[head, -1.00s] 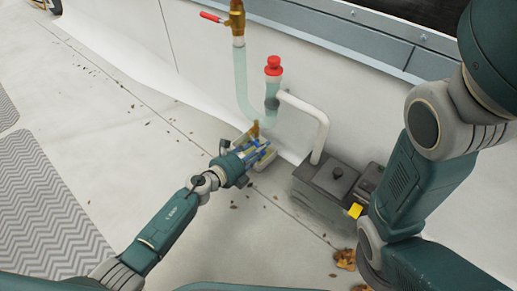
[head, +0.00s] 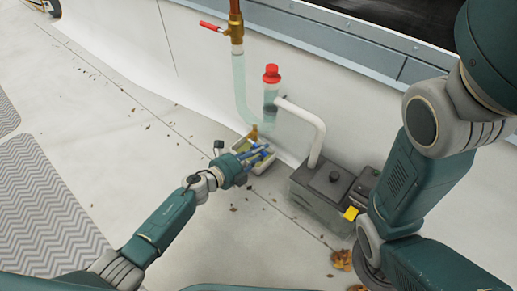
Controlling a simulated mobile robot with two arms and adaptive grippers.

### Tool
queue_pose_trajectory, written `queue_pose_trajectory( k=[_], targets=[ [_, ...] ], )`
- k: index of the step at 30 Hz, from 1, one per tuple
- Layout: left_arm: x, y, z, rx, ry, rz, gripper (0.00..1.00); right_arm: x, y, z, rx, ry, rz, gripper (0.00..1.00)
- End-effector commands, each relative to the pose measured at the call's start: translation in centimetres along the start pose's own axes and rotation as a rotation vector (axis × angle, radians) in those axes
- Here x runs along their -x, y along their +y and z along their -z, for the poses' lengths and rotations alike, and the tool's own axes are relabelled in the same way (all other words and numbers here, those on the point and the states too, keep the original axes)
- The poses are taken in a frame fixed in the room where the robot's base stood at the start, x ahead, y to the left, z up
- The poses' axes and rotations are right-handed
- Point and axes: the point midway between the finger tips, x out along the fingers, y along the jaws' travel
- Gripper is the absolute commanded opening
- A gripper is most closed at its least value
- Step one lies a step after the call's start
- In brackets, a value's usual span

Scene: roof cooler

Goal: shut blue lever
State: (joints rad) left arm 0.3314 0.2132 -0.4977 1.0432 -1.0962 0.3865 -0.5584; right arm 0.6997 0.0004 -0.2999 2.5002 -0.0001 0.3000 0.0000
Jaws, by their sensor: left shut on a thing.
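My left gripper (head: 258,157) reaches in from the left and is shut at the small pale tray (head: 263,169) by the foot of the white wall. Blue parts show at its fingers; at this size I cannot separate the blue lever from the fingers with certainty. A brass fitting (head: 253,133) stands just behind the fingers, at the lower end of a clear tube (head: 240,90). My right arm fills the right side, and its gripper is not in view.
A red-handled brass valve (head: 236,28) sits higher up. A red-capped clear vessel (head: 271,80) and white pipe (head: 304,112) stand behind. A dark grey box (head: 322,185) stands to the right. The floor at left is open, with scattered leaves.

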Motion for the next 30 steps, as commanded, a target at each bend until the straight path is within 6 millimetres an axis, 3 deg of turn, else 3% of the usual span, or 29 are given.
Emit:
queue_pose_trajectory(
  k=[15, 30],
  targets=[
    [0.5, -1.8, -0.1, 0.308, 0.063, 0.047, 0.00, -2.0, 0.4, -0.7, 0.000, -0.001, 0.000, 0.00],
    [0.6, -2.0, -0.2, 0.363, 0.074, 0.057, 0.00, -1.5, 0.6, -1.3, -0.003, -0.018, -0.007, 0.00]
  ],
)
